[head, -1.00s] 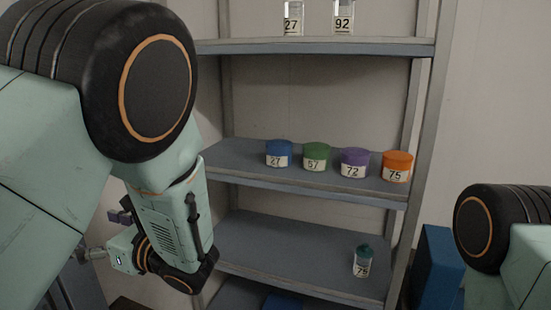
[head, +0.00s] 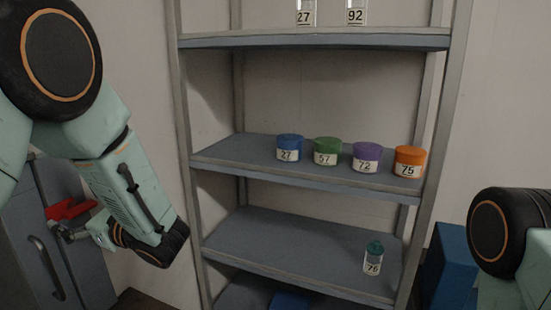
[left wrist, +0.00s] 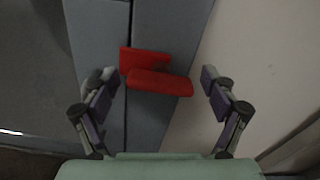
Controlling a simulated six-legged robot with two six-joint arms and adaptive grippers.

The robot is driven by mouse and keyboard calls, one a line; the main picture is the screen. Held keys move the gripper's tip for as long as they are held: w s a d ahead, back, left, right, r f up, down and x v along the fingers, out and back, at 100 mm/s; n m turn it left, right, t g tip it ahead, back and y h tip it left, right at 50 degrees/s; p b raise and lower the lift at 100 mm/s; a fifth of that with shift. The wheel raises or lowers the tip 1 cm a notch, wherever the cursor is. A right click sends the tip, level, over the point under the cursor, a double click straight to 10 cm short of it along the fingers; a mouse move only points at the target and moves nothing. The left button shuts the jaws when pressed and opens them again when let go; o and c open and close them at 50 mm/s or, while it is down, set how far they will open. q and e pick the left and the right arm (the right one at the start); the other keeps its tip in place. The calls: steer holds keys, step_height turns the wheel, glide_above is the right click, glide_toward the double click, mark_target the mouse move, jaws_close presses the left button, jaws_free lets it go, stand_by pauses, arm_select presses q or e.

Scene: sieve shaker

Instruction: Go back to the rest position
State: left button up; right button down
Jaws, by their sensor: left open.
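My left arm comes in from the left in the head view, and its gripper (head: 72,234) hangs low at the left, in front of a grey cabinet. In the left wrist view the left gripper (left wrist: 158,82) is open with its two fingers wide apart and nothing held. A red part (left wrist: 160,82) shows in the gap between the fingers, apart from both. The same red part (head: 70,209) shows just above the gripper in the head view. My right gripper is out of view; only part of my right arm shows at the right edge.
A grey shelf rack (head: 310,178) stands ahead with blue (head: 289,148), green (head: 327,151), purple (head: 366,157) and orange (head: 410,161) lidded tubs. A teal-capped bottle (head: 373,258) stands on a lower shelf. The grey cabinet (head: 62,185) is close at left. A blue box (head: 452,260) sits at right.

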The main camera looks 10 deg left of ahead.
arm_select(q)
steer(key=n+b, duration=0.2)
steer(key=n, duration=0.1)
steer(key=shift+d+f, duration=0.1)
steer(key=n+b, duration=0.1)
steer(key=n, duration=0.1)
steer(key=shift+n, duration=0.4)
steer(key=n+b, duration=0.2)
steer(key=n, duration=0.3)
steer(key=shift+b, duration=0.35)
steer(key=shift+w+d, duration=0.1)
steer(key=shift+d, duration=0.2)
steer(key=shift+s+d+r, duration=0.15)
steer(key=shift+s+d, duration=0.2)
steer(key=shift+d, duration=0.3)
steer(key=shift+s+d+r, duration=0.15)
steer(key=shift+s+d, duration=0.15)
steer(key=shift+d, duration=0.3)
steer(key=shift+w+a+f, duration=0.2)
steer(key=shift+w+f, duration=0.05)
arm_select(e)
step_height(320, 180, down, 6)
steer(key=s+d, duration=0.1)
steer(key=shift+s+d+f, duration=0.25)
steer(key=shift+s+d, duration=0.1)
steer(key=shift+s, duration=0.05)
arm_select(q)
steer(key=shift+s+d, duration=0.1)
